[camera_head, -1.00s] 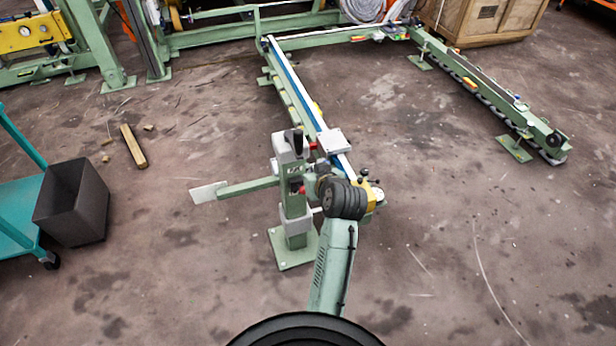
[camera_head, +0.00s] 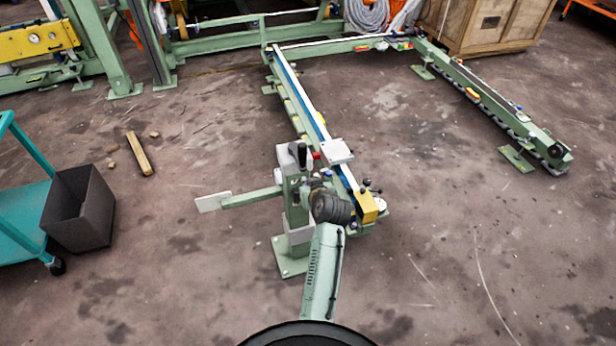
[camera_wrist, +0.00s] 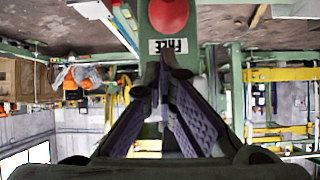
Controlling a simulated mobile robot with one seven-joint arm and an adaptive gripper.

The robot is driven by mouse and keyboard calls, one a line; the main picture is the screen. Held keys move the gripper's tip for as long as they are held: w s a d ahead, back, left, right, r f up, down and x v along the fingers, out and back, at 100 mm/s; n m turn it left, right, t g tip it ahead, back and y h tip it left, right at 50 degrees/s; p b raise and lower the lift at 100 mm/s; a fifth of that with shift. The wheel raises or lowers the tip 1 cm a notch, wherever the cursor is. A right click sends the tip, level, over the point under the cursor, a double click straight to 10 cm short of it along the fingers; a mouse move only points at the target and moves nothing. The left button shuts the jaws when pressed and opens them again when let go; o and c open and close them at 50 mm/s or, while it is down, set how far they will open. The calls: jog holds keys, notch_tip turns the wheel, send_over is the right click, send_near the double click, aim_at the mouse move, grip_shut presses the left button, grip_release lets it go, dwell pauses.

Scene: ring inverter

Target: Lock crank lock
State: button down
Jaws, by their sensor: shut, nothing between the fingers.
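The green post (camera_head: 294,216) with the grey head and black handle (camera_head: 299,153) stands upright at the centre of the head view. A red knob (camera_head: 317,155) sits at its upper right side. In the wrist view, which looks upside down, a round red part (camera_wrist: 169,14) and a white label (camera_wrist: 168,46) that seems to read "FREE" sit on the green face (camera_wrist: 205,20). My gripper (camera_wrist: 165,72) is shut and empty, its fingertips close before the label; contact cannot be told. In the head view my own arm hides the fingers. I cannot tell which part is the crank lock.
A green arm with a pale plate (camera_head: 213,202) juts left from the post. The long green rail (camera_head: 299,105) runs back behind it, with a yellow block (camera_head: 367,207) at its near end. A dark bin (camera_head: 78,208) and teal cart (camera_head: 22,215) stand left.

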jog(key=shift+s+d+f, duration=0.1)
jog(key=shift+s+f, duration=0.35)
jog(key=shift+s, duration=0.15)
